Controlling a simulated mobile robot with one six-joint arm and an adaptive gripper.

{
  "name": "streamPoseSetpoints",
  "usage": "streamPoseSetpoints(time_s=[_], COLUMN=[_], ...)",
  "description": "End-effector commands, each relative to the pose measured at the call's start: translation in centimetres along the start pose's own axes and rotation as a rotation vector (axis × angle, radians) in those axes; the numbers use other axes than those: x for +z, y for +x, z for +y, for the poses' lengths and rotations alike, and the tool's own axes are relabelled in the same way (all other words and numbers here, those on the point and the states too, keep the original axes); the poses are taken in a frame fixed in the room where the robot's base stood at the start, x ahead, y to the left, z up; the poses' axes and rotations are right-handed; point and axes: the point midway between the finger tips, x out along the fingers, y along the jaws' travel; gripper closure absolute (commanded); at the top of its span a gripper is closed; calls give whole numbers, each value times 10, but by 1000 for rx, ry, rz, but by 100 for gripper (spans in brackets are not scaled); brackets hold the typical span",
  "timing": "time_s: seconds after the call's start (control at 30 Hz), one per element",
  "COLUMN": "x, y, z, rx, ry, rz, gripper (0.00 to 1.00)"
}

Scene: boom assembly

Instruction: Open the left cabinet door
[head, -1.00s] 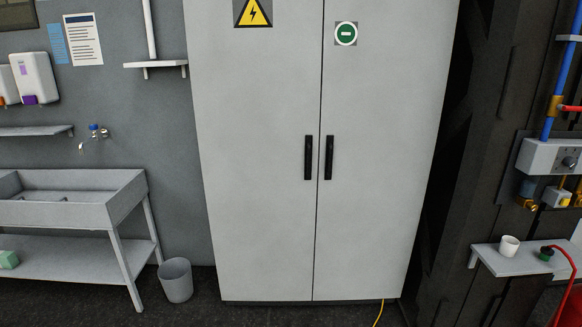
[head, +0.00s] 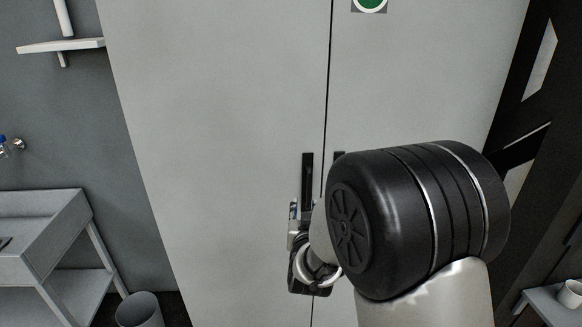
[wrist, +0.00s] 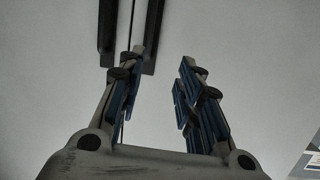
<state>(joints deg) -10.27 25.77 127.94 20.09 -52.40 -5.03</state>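The grey cabinet's left door (head: 220,130) is shut, with a thin dark seam against the right door (head: 420,80). Its black upright handle (head: 306,172) shows in the head view, its lower end hidden by my gripper (head: 297,212). The right door's handle (head: 339,156) is mostly hidden by my arm. The wrist view seems turned over, so the left door's handle is the right-hand dark bar (wrist: 154,30). There my gripper (wrist: 160,72) is open, its blue-padded fingers apart and empty. One finger overlaps the strip between the handles; contact cannot be told.
A grey sink bench (head: 45,235) and a bin (head: 139,310) stand left of the cabinet. A wall shelf (head: 60,46) is at the upper left. At the lower right a white cup (head: 570,293) sits on a small shelf (head: 545,305). Dark framework borders the cabinet's right side.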

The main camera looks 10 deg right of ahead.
Motion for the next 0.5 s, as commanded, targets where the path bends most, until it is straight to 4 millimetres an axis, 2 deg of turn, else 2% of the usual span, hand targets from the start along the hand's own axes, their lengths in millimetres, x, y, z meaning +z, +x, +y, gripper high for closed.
streamPoseSetpoints(time_s=[0.03,0.2,0.37,0.5], x=[11,23,25,22], y=[9,20,24,38], z=[1,4,6,8], rx=[20,67,86,87], ry=[-12,-45,-58,-57], rz=[39,169,220,226], gripper=[67,67,67,67])
